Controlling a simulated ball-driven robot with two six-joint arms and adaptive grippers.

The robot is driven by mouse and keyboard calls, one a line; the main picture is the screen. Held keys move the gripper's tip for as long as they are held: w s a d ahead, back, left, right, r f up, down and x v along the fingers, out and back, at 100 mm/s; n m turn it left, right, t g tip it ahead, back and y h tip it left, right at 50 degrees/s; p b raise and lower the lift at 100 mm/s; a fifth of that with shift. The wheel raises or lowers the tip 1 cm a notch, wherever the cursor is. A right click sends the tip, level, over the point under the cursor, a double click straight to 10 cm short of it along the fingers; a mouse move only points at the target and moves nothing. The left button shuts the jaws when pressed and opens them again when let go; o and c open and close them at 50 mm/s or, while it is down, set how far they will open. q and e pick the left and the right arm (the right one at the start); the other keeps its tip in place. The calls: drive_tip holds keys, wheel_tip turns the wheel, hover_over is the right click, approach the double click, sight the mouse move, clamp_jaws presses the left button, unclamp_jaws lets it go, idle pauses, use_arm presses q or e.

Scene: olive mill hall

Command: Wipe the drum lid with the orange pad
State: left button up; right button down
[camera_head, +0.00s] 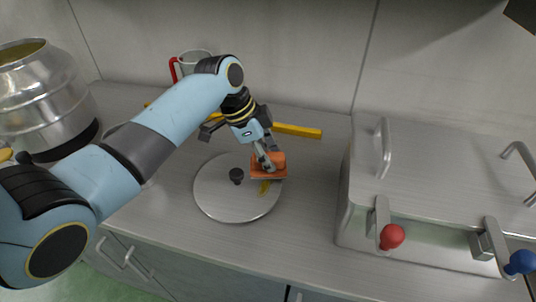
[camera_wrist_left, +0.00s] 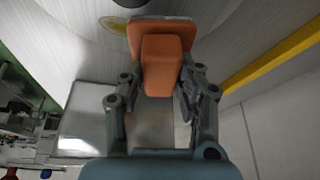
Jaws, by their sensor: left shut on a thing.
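The drum lid (camera_head: 222,205) is a round grey metal disc with a dark knob (camera_head: 236,176), lying flat on the counter. A yellow smear (camera_head: 264,187) shows on its right part, just below the pad. The orange pad (camera_head: 268,170) is over the lid's right edge; I cannot tell whether it touches the lid. My left gripper (camera_head: 264,157) comes from above and is shut on the pad's raised grip. In the left wrist view the pad (camera_wrist_left: 162,60) sits between the two fingers, with the lid (camera_wrist_left: 208,9) partly showing behind it. My right gripper is not in view.
A metal box (camera_head: 440,165) with handles and red (camera_head: 392,236) and blue (camera_head: 520,262) knobs stands at the right. A yellow bar (camera_head: 297,131) lies behind the lid. A steel vessel (camera_head: 45,100) and a red-handled jug (camera_head: 190,62) stand at the left and back.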

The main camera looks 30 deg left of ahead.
use_arm(q)
drive_tip(key=shift+f+b, duration=0.35)
drive_tip(key=shift+f, duration=0.25)
drive_tip(key=shift+f, duration=0.45)
